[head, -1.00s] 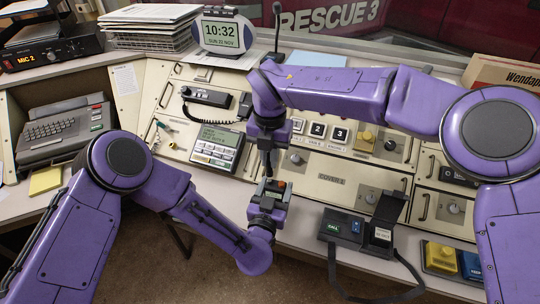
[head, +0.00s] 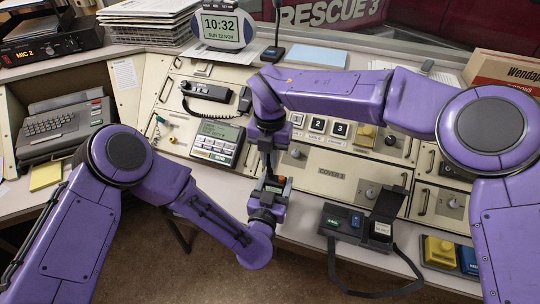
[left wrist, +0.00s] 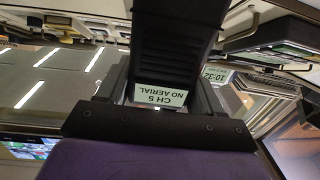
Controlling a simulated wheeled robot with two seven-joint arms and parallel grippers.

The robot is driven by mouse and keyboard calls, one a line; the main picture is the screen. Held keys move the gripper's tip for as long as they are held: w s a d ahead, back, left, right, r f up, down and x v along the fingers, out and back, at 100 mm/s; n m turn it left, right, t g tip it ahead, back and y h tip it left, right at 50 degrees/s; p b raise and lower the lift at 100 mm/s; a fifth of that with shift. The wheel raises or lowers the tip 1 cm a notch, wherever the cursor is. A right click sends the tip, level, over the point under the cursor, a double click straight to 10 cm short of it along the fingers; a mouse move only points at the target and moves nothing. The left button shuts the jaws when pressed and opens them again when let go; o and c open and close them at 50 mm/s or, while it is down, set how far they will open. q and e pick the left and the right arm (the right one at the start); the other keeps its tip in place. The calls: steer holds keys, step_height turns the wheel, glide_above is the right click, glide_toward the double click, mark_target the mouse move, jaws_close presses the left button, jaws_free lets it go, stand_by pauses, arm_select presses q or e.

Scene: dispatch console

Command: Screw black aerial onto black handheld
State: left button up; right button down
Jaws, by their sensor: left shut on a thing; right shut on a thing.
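The black handheld (head: 272,184), with a small orange spot near its top, is held upright in my left gripper (head: 267,203) in front of the console. In the left wrist view the dark ribbed handheld body (left wrist: 175,35) fills the jaws and carries a white label (left wrist: 162,95) reading "CH 5 NO AERIAL". My right gripper (head: 266,146) points down just above the handheld and is shut on a thin dark piece, which looks like the black aerial (head: 268,163). The aerial is mostly hidden by the jaws. Whether its lower end touches the handheld is too small to tell.
The console (head: 330,172) with switches and drawer handles lies close behind both grippers. A phone unit (head: 217,142) stands to the left. An open black case (head: 345,220) with a strap sits to the right on the front ledge. Yellow and blue blocks (head: 440,252) stand at lower right.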

steer(key=shift+f, duration=0.45)
steer(key=m, duration=0.6)
steer(key=shift+d, duration=0.1)
steer(key=m, duration=0.6)
steer(key=shift+s, duration=0.1)
steer(key=m, duration=1.1)
steer(key=shift+s, duration=0.1)
steer(key=m, duration=0.3)
steer(key=c, duration=1.2)
jaws_free()
